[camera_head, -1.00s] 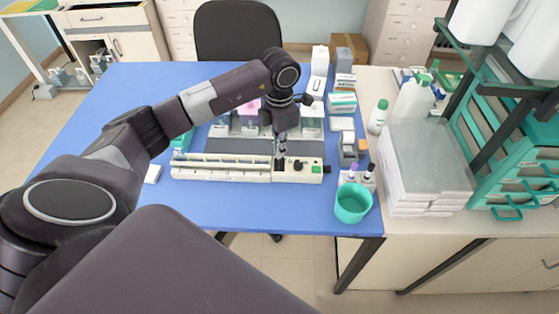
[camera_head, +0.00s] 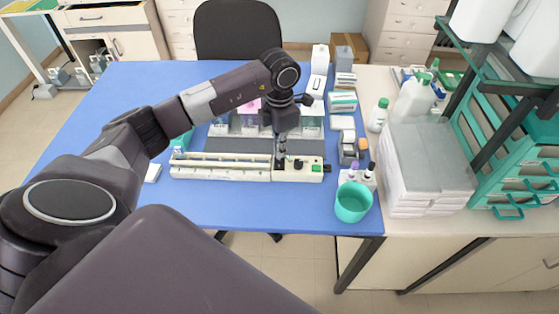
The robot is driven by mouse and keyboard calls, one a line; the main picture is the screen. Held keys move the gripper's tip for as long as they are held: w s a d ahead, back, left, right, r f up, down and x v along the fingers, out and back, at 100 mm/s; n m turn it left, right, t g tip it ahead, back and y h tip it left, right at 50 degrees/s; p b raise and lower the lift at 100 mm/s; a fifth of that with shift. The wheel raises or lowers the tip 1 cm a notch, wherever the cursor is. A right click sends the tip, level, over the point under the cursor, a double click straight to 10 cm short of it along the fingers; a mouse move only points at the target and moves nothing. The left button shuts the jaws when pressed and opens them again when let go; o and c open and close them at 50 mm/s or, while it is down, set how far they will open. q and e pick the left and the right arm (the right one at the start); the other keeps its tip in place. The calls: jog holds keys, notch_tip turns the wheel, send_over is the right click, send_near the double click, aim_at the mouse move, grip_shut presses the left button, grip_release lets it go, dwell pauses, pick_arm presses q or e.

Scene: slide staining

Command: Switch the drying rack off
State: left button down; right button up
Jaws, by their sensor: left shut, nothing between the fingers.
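The drying rack (camera_head: 222,174) is a long cream unit lying across the blue table. Its control panel (camera_head: 306,170) is at the right end, with dark knobs and a green switch (camera_head: 316,168). My left arm reaches over from the left, and my left gripper (camera_head: 281,163) points down at the left part of the panel. It is shut and empty, with its fingertips at or just above the panel beside a dark knob; I cannot tell if they touch. The green switch is to the right of the fingertips. Whether it is on or off is too small to tell. My right gripper is not in view.
A grey staining station (camera_head: 230,128) with jars stands behind the rack. A green cup (camera_head: 353,202) and small bottles stand to the right, near the table edge. Boxes (camera_head: 342,102) line the right side. The blue table (camera_head: 250,208) is clear in front of the rack.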

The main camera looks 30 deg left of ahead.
pick_arm(q)
jog(key=shift+f+b, duration=0.6)
jog(key=shift+f, duration=0.2)
jog(key=shift+r, duration=0.2)
jog(key=shift+r+p, duration=2.15)
jog(key=shift+r, duration=1.25)
